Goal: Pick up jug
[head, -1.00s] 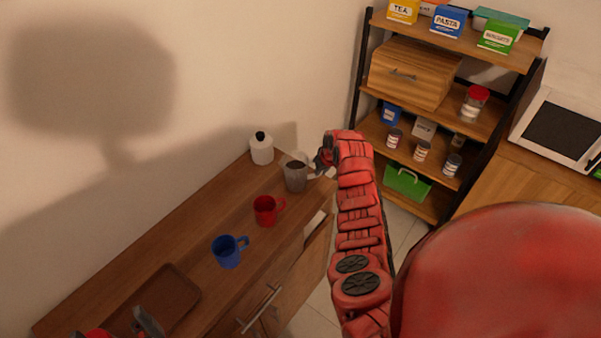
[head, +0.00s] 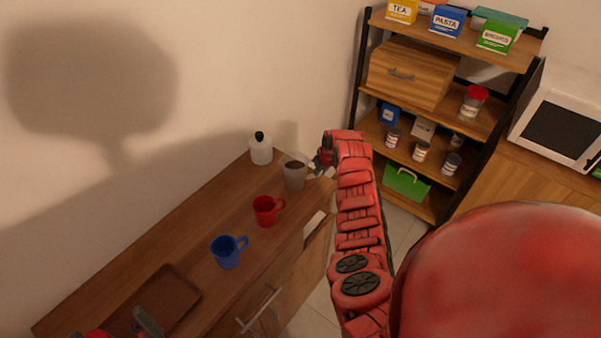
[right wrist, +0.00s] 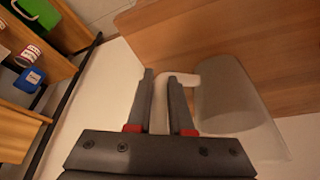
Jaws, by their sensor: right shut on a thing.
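The grey jug (head: 295,178) is at the far right end of the wooden counter, with a dark inside showing at its top. In the right wrist view the jug (right wrist: 232,98) is right of the fingers, and its pale handle runs between them. My right gripper (right wrist: 160,102) is shut on that handle; in the head view the gripper (head: 320,169) is at the jug's right side. I cannot tell whether the jug's base touches the counter. My left gripper (head: 147,322) is partly in view at the bottom left, away from the jug; its jaw state is unclear.
A white lidded jar (head: 261,151) stands close behind the jug. A red mug (head: 266,211), a blue mug (head: 227,253) and a brown tray (head: 170,296) are on the counter (head: 130,262). A shelf (head: 425,83) with goods and a microwave (head: 560,128) are to the right.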

